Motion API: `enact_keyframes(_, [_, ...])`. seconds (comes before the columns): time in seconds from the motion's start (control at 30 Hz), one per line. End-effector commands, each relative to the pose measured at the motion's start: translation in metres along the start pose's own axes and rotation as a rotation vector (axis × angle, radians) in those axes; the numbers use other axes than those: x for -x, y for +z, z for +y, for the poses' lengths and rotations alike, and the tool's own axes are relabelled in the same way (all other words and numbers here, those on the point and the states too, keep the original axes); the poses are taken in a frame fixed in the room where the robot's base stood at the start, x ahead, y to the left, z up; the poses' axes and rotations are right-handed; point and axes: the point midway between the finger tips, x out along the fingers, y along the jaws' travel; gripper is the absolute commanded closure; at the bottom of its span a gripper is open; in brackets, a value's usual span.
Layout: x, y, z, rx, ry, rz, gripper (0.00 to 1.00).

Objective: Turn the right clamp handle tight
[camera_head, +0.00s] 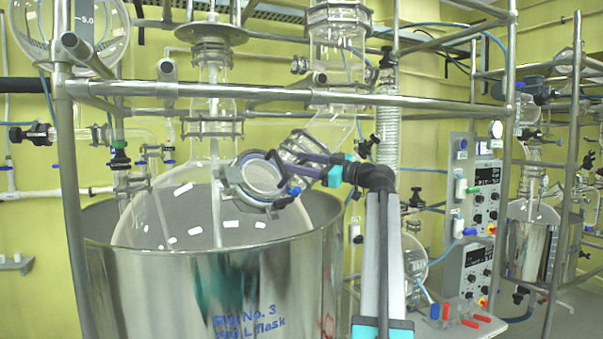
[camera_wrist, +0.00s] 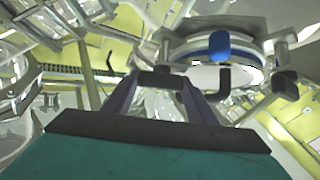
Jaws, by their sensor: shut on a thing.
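A round metal clamp (camera_head: 232,180) sits around the glass port on the side of the big flask. My gripper (camera_head: 279,159) reaches in from the right, its narrow fingers at the clamp's upper right edge. The fingers are shut on a dark clamp handle, mostly hidden by them in the head view. In the wrist view my gripper (camera_wrist: 160,84) has a short dark bar between its fingertips, beside the clamp ring (camera_wrist: 262,72). A blue knob (camera_head: 294,191) is on the clamp's right side; a blue knob also shows in the wrist view (camera_wrist: 219,45). How tight the handle is cannot be seen.
The clear glass flask (camera_head: 150,215) stands in a shiny metal vessel (camera_head: 200,285) below the clamp. A metal frame bar (camera_head: 300,96) crosses above my gripper. A control panel (camera_head: 480,190) stands at the right. Another dark knob (camera_wrist: 285,85) shows right of the clamp.

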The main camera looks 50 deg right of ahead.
Motion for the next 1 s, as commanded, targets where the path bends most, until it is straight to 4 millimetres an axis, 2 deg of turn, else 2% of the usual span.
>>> enact_keyframes(0.03, [0.0017, 0.0054, -0.0064, -0.020, 0.025, -0.001, 0.71])
enact_keyframes(0.5, [0.0008, 0.0026, -0.0041, -0.232, 0.290, -0.003, 0.71])
enact_keyframes(1.0, [0.0009, 0.0018, -0.0009, -0.304, 0.380, -0.005, 0.71])
